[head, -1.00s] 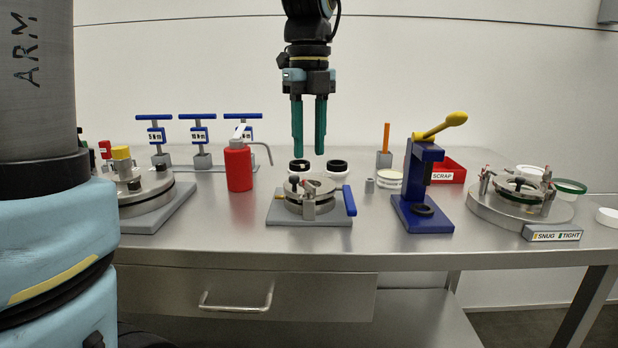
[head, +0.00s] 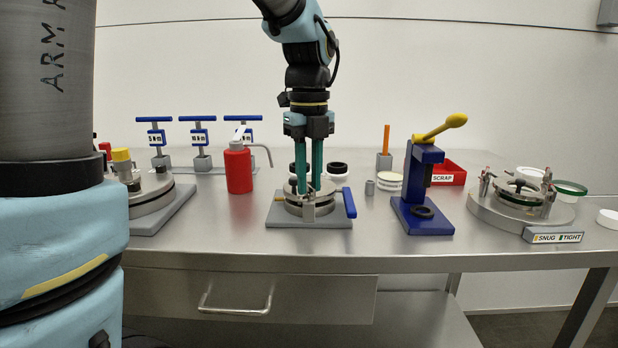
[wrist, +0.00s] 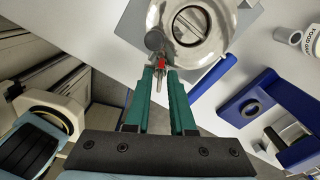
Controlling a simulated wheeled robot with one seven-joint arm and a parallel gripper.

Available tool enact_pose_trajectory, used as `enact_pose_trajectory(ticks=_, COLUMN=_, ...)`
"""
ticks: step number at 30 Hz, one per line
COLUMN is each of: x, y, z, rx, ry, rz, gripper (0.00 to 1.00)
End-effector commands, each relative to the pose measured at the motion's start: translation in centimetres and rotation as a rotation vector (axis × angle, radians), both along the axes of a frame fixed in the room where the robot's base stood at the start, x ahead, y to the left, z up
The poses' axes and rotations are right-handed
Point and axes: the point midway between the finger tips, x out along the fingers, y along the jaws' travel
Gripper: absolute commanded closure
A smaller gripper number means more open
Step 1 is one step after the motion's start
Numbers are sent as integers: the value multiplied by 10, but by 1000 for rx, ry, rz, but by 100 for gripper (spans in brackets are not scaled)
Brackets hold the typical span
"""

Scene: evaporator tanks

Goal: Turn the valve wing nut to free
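The middle fixture is a round steel body (head: 322,204) on a grey plate (head: 280,217), with a blue handle (head: 349,201) at its right. In the wrist view its round steel flange (wrist: 208,58) fills the top. At the flange edge a small grey wing nut with a red mark (wrist: 160,66) sits between my fingertips. My gripper (head: 309,187) points straight down, its green fingers at the fixture. In the wrist view my gripper (wrist: 159,75) has a gap around the nut, which looks apart from both fingers. The fingertips partly hide the nut in the head view.
A red bottle (head: 238,168) stands left of the fixture and a blue press (head: 424,185) with a yellow lever stands right. Two white-and-black cups sit just behind. A round clamped vessel (head: 478,206) with a SNUG/TIGHT label (head: 557,237) is farther right.

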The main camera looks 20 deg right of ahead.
Motion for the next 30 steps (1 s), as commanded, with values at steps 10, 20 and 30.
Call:
enact_pose_trajectory(ticks=10, x=0, y=0, z=0, rx=1, ry=0, rz=0, gripper=100)
enact_pose_trajectory(ticks=20, x=0, y=0, z=1, rx=1, ry=0, rz=26, gripper=100)
enact_pose_trajectory(ticks=30, x=0, y=0, z=3, rx=1, ry=0, rz=226, gripper=100)
